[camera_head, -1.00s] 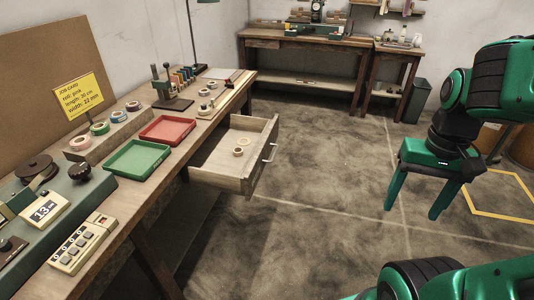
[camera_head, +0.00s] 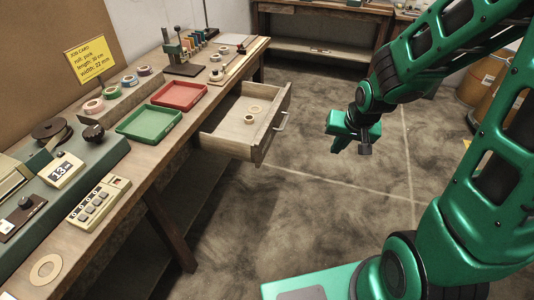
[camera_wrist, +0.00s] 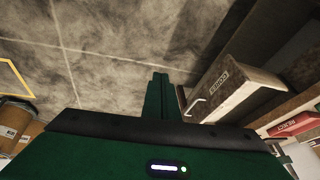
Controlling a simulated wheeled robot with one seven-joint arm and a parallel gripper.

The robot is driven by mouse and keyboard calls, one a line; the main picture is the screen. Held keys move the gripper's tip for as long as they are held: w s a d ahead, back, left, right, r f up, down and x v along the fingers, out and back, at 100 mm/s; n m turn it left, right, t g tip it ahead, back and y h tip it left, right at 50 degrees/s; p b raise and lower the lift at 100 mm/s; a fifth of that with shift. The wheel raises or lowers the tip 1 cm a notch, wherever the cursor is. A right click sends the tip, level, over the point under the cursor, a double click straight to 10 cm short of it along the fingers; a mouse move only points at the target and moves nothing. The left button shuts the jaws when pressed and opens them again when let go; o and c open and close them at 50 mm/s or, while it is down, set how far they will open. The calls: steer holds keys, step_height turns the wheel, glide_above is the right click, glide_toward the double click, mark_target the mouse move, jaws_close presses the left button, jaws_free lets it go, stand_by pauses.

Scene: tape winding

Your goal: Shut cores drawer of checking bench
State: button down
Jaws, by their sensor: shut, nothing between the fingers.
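The cores drawer (camera_head: 240,148) of the checking bench (camera_head: 155,180) is pulled out to the right, with two small core rings (camera_head: 251,113) inside and a metal handle (camera_head: 281,121) on its front. The drawer also shows in the wrist view (camera_wrist: 222,93), with a label reading CORES on its front. My gripper (camera_head: 341,146) is in the air to the right of the drawer, apart from the handle. In the wrist view, its fingers (camera_wrist: 159,98) are together with nothing between them, to the left of the drawer front.
A green tray (camera_head: 150,126), a red tray (camera_head: 180,96) and a keypad device (camera_head: 99,201) are on the bench. Another bench (camera_head: 325,46) stands at the back. Barrels (camera_head: 487,78) stand at the right. The floor (camera_head: 330,210) right of the drawer is clear.

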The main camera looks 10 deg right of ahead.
steer(key=w+a+f+t+y, duration=0.1)
steer(key=w+a+f, duration=0.2)
steer(key=a, duration=0.3)
steer(key=w+a+f+t+y, duration=0.1)
steer(key=w+a+f+y, duration=0.1)
steer(key=w+a+f, duration=0.3)
glide_toward(263, 156)
step_height(263, 156, down, 3)
steer(key=d, duration=0.2)
steer(key=a, duration=0.1)
steer(key=w+a, duration=0.1)
steer(key=a, duration=0.1)
steer(key=shift+w+a, duration=0.15)
steer(key=shift+w, duration=0.2)
steer(key=shift+w, duration=0.1)
